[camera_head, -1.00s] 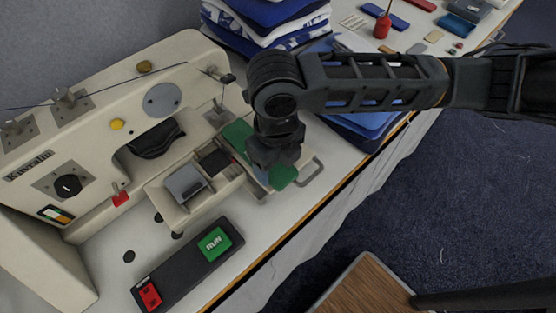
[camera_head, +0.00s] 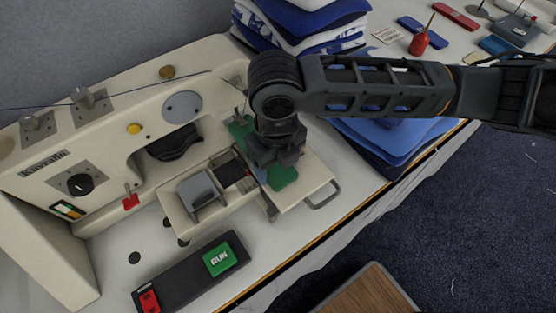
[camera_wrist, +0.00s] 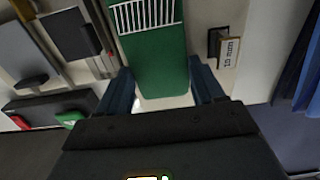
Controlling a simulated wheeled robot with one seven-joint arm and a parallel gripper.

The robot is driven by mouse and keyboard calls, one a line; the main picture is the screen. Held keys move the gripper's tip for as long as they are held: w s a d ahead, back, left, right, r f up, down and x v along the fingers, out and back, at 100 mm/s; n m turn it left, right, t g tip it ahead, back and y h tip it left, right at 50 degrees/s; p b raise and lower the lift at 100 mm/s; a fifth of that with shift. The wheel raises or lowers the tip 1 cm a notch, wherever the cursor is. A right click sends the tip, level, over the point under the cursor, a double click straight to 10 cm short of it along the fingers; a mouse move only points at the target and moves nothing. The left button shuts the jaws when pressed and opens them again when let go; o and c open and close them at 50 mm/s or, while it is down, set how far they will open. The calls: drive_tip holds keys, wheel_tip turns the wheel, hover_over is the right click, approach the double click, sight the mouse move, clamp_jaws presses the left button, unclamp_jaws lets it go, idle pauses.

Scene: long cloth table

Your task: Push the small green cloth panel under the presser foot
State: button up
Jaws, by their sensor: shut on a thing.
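The green cloth panel (camera_head: 283,177) lies on the sewing machine's bed. One end shows in front of my gripper (camera_head: 272,160), another green part behind it toward the needle area. In the wrist view the panel (camera_wrist: 155,60) runs between my two fingers (camera_wrist: 163,88), with a white striped patch at its far end. My gripper is shut on the panel. The presser foot is not clearly visible; my arm and the machine head cover much of that area.
A control box with a green RUN button (camera_head: 219,259) lies in front. Folded blue cloths (camera_head: 400,145) sit right of my gripper. A 10 mm block (camera_wrist: 229,51) shows right of the panel.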

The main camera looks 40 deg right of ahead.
drive_tip(key=o, duration=1.1)
drive_tip(key=shift+w, duration=0.15)
drive_tip(key=shift+o, duration=0.2)
drive_tip(key=shift+r, duration=0.1)
wheel_tip(320, 180, up, 7)
drive_tip(key=shift+a+r, duration=0.1)
drive_tip(key=shift+r, duration=0.25)
drive_tip(key=shift+b, duration=0.3)
